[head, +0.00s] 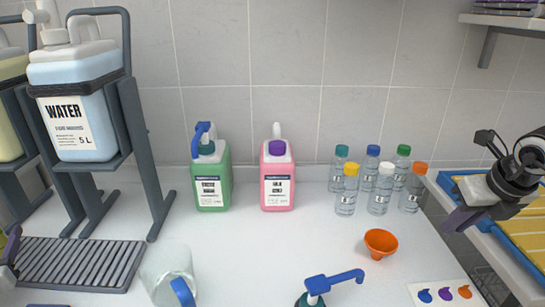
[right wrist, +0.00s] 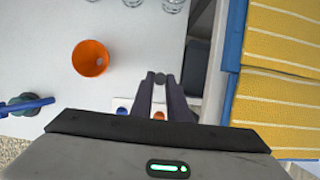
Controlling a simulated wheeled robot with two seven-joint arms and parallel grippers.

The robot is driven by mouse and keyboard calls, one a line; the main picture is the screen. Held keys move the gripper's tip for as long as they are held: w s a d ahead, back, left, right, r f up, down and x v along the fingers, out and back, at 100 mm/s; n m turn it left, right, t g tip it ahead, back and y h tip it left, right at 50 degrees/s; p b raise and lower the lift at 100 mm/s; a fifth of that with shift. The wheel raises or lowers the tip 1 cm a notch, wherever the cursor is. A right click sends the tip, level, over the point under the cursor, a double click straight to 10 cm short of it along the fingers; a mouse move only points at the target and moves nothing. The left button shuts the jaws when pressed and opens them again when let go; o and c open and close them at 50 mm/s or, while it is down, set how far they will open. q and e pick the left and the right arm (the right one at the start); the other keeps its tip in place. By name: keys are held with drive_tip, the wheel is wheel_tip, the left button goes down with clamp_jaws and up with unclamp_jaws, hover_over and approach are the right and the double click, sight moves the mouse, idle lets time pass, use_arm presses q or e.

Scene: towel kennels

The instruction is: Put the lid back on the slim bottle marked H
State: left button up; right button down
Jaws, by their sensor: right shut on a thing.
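Several slim clear bottles stand in two rows by the back wall in the head view, with teal, blue, green, yellow (head: 346,195), white (head: 380,196) and orange (head: 411,194) tops. I cannot read an H on any of them. My right gripper (head: 453,221) is right of the orange-topped bottle, apart from it.
An orange funnel (head: 380,242), a card with coloured blobs (head: 440,293), a blue pump top (head: 331,283) and a clear jug (head: 168,272) occupy the front. Green (head: 212,180) and pink (head: 277,182) bottles stand behind. A tray with yellow striped towels (head: 522,237) lies right. The middle counter is clear.

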sight(0, 226)
use_arm(q)
drive_tip(key=b+x, duration=0.1)
drive_tip(key=x, duration=0.4)
drive_tip(key=shift+a, duration=0.15)
idle(0.3)
drive_tip(key=c, duration=1.2)
drive_tip(key=shift+c, duration=0.2)
drive_tip(key=shift+r, duration=0.15)
